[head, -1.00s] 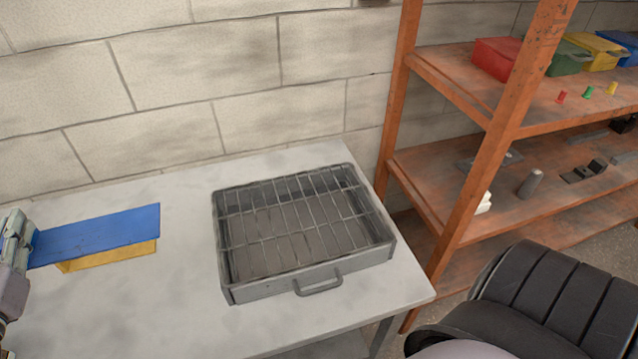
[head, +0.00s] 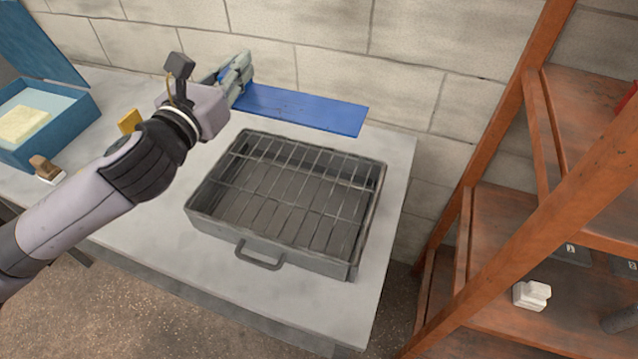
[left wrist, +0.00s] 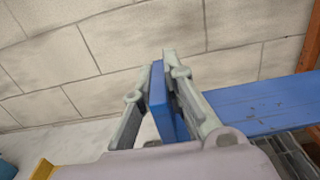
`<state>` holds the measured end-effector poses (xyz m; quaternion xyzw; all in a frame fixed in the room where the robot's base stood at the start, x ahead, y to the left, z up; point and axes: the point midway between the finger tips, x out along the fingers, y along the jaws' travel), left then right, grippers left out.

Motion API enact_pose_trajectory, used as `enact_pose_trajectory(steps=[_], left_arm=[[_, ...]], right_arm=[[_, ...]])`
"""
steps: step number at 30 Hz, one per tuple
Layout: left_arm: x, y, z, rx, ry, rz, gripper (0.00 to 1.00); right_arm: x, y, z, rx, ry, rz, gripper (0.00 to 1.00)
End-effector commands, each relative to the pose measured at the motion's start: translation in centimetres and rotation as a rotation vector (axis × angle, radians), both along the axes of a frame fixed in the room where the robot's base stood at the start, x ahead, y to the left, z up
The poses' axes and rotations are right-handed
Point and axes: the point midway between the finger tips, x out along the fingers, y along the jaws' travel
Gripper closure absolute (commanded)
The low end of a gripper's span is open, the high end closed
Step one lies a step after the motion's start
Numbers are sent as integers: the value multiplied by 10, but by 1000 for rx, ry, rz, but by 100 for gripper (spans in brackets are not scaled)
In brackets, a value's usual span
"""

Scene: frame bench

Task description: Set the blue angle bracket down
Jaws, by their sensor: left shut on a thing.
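The blue angle bracket (head: 308,110) is a long flat plate with a bent flange. In the head view it spans the area behind the grey wire-topped tray (head: 366,225). My left gripper (head: 238,76) is shut on the bracket's left end. In the left wrist view the fingers (left wrist: 160,95) pinch the blue flange, and the bracket's wide plate (left wrist: 265,105) reaches to the right. I cannot tell whether the bracket touches the bench (head: 150,222). My right gripper is not in view.
A yellow piece (head: 130,121) shows partly behind my left arm. A blue open-lidded box (head: 62,132) and a small brown-and-white object (head: 46,168) are at the left. An orange shelf rack (head: 560,215) stands to the right. A brick wall closes off the back.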

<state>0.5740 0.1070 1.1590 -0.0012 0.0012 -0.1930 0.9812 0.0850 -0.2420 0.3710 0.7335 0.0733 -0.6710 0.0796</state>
Motion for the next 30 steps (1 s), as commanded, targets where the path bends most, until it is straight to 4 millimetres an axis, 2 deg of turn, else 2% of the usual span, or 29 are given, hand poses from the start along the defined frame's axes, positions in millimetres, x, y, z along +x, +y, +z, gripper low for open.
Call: enact_pose_trajectory(steps=[2,5,11,18,22,30], left_arm=[[0,-1,-2,0,0,-1,100],[-1,-1,-19,0,4,-1,100],[-1,-1,-73,-1,8,-1,100],[-1,-1,-133,-2,5,-1,100],[-1,-1,-150,-1,2,-2,100],[-1,-1,-171,-1,1,-1,100]], right_arm=[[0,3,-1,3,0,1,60],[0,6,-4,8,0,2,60],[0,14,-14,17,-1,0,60],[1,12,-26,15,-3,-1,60],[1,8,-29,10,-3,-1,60],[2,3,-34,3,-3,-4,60]])
